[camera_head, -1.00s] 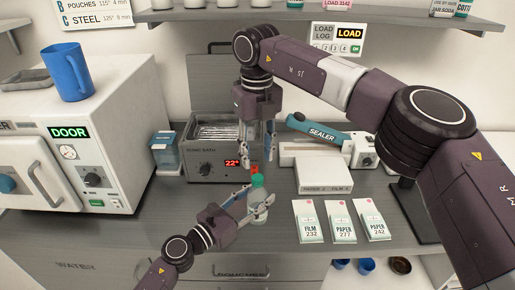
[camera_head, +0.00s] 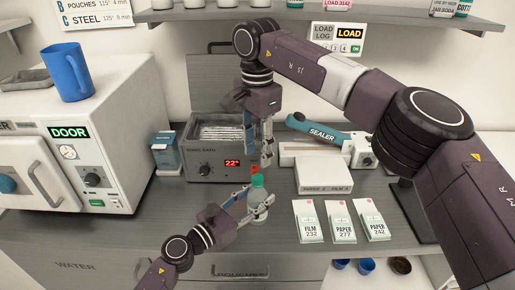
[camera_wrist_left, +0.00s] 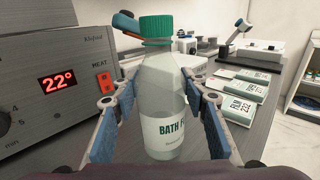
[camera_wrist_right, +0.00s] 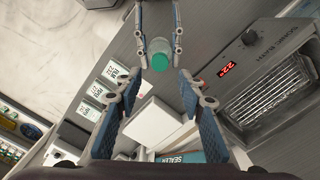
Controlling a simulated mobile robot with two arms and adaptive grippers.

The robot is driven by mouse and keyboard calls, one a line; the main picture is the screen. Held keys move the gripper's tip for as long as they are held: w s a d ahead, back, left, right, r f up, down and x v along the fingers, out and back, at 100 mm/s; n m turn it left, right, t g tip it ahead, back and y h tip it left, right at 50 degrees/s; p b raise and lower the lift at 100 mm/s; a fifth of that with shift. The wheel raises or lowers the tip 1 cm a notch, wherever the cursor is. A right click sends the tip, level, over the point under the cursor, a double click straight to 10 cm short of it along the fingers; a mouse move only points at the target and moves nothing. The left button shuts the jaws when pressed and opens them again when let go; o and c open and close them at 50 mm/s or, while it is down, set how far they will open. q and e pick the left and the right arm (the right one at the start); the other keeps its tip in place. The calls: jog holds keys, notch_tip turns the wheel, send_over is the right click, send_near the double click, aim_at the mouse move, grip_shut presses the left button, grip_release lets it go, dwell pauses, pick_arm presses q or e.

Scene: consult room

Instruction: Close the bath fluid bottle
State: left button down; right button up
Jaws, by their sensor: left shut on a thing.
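The bath fluid bottle (camera_head: 258,196) stands upright on the counter in front of the sonic bath, with a green cap (camera_head: 256,181) on its top. In the left wrist view the bottle (camera_wrist_left: 164,95) shows its label, and the green cap (camera_wrist_left: 166,27) sits on its neck; I cannot tell how tight it is. My left gripper (camera_head: 254,207) is shut around the bottle's body. My right gripper (camera_head: 262,160) points down just above the cap, open and empty. In the right wrist view the cap (camera_wrist_right: 160,62) appears just ahead of the right fingertips (camera_wrist_right: 158,85).
The sonic bath (camera_head: 207,165), reading 22°, stands close behind the bottle. The sealer (camera_head: 318,133) and a pale box (camera_head: 324,173) lie to the right. Several pouch packs (camera_head: 341,222) lie in front of that box. The counter left of the left gripper is clear.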

aim_at(258, 177)
jog(key=n, duration=0.5)
jog(key=shift+r+n, duration=0.15)
jog(key=shift+n, duration=0.25)
jog(key=shift+f, duration=4)
